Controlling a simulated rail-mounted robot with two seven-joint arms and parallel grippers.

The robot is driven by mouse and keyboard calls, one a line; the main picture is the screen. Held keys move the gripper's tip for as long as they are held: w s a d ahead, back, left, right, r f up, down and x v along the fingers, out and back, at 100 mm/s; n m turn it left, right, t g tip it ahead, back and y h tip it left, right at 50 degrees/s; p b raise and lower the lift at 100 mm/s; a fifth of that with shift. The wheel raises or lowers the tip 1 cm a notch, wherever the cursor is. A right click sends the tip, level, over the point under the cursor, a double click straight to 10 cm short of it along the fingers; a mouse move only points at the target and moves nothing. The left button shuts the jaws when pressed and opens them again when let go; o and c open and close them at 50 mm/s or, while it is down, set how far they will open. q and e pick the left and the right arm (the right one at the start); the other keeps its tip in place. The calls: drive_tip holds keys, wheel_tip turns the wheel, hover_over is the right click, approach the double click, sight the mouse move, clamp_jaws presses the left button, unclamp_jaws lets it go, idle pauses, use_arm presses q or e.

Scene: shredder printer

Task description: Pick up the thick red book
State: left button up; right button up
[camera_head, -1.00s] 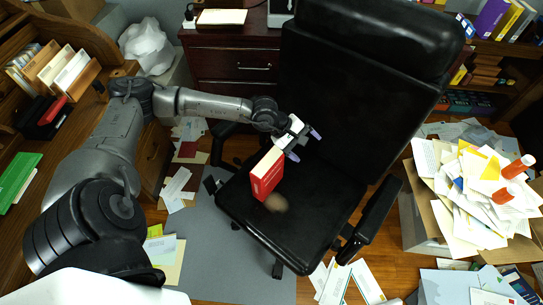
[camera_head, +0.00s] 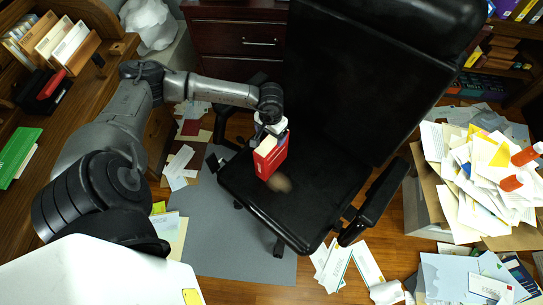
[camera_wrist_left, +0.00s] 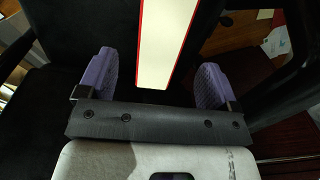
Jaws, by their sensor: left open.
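The thick red book (camera_head: 273,159) stands upright on the black chair seat, its red cover and pale page edges showing. My left gripper (camera_head: 270,126) is at the far side of the book, and its fingertips are hidden in the head view. In the left wrist view the book's pale page block (camera_wrist_left: 165,40) with red edges lies between the two purple fingers of my left gripper (camera_wrist_left: 157,62). The fingers are open, with a gap visible on both sides of the book. My right gripper is not in view.
The black office chair (camera_head: 335,185) has a tall backrest behind the seat and an armrest (camera_head: 380,203) at the right. A wooden desk is at left, and a box of papers (camera_head: 425,205) at right.

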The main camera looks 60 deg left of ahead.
sight(272, 141)
use_arm(q)
wheel_tip(272, 141, down, 3)
drive_tip(key=shift+w+a+r+b, duration=0.1)
drive_tip(key=shift+b, duration=0.2)
drive_tip(key=shift+f, duration=0.45)
wheel_tip(272, 141, down, 4)
drive_tip(key=shift+w+b, duration=0.15)
drive_tip(key=shift+b, duration=1)
drive_tip(key=shift+f, duration=0.3)
drive_tip(key=shift+c, duration=0.2)
